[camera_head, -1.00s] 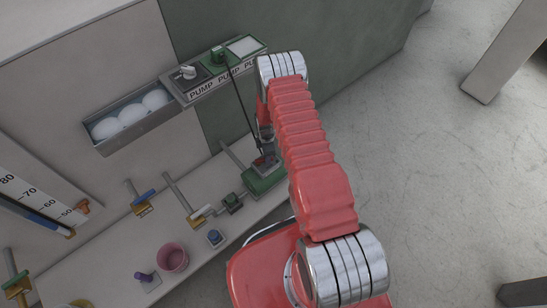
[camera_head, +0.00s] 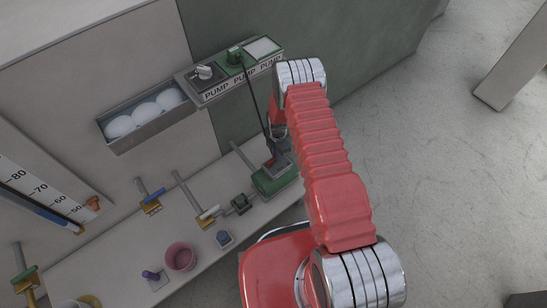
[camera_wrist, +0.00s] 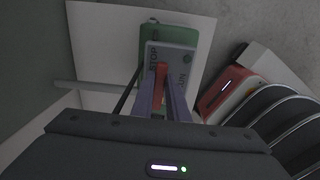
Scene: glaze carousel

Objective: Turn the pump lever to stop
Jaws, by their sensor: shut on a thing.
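The green pump box (camera_head: 277,182) stands on the bench at its right end, partly behind my arm in the head view. In the wrist view the pump box (camera_wrist: 149,42) carries a grey plate (camera_wrist: 183,57) lettered STOP on the left and apparently RUN on the right. The red pump lever (camera_wrist: 161,73) lies near the STOP lettering. My gripper (camera_wrist: 162,88) is shut on the lever, one finger on each side. The lever's lower part is hidden between the fingers. My gripper also shows over the pump box in the head view (camera_head: 275,156).
A panel (camera_head: 228,70) marked PUMP hangs on the wall, a dark cable running from it to the pump. A grey bin (camera_head: 146,116) of white balls sits left of it.

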